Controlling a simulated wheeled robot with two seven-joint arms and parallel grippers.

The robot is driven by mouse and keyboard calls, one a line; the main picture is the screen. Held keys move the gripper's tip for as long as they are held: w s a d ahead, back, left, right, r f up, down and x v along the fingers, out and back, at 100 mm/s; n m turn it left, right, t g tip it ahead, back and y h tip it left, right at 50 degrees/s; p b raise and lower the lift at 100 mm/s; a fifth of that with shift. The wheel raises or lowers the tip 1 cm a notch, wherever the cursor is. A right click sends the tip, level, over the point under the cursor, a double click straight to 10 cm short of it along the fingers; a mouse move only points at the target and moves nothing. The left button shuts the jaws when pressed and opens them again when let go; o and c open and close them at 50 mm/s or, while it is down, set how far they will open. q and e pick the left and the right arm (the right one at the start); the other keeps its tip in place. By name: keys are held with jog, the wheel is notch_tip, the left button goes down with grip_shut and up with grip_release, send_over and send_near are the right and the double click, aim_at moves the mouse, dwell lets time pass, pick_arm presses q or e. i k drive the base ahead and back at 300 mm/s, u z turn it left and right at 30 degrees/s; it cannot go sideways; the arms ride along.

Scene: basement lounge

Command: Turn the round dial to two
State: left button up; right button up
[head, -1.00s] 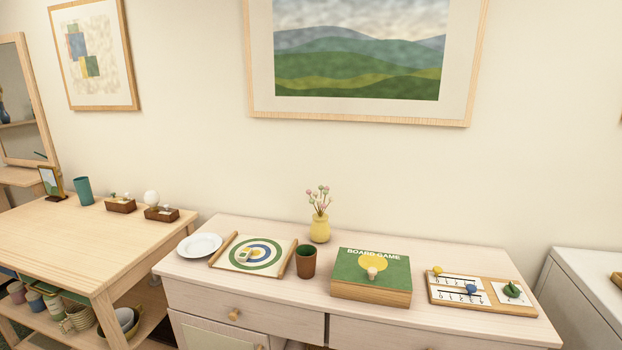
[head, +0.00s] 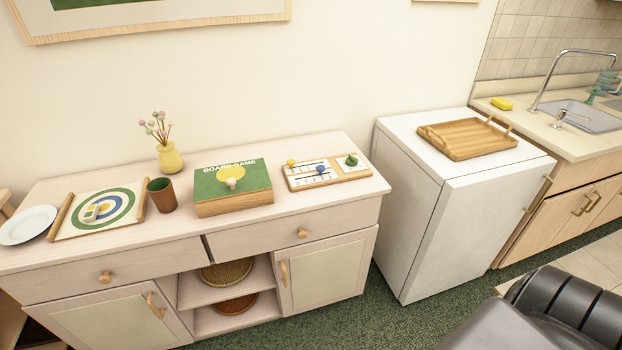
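A wooden board with white panels (head: 300,182) lies at the right end of the pale sideboard (head: 330,149). The green round dial (head: 352,160) sits on the board's right panel; its pointer and marks are too small to read. A yellow knob (head: 291,163) and a blue knob (head: 321,169) sit on the marked slider tracks on the board's left panel.
On the sideboard stand a green board game box (head: 235,206), a brown cup (head: 161,195), a yellow vase (head: 169,157), a target board (head: 62,217) and a white plate (head: 27,224). A white cabinet (head: 412,226) with a wooden tray (head: 468,153) stands right. Green carpet lies in front.

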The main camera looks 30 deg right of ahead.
aim_at(351, 161)
jog(key=z, duration=1.25)
jog(key=k, duration=0.45)
jog(key=z, duration=0.75)
jog(key=i, duration=0.95)
jog(key=z, duration=0.35)
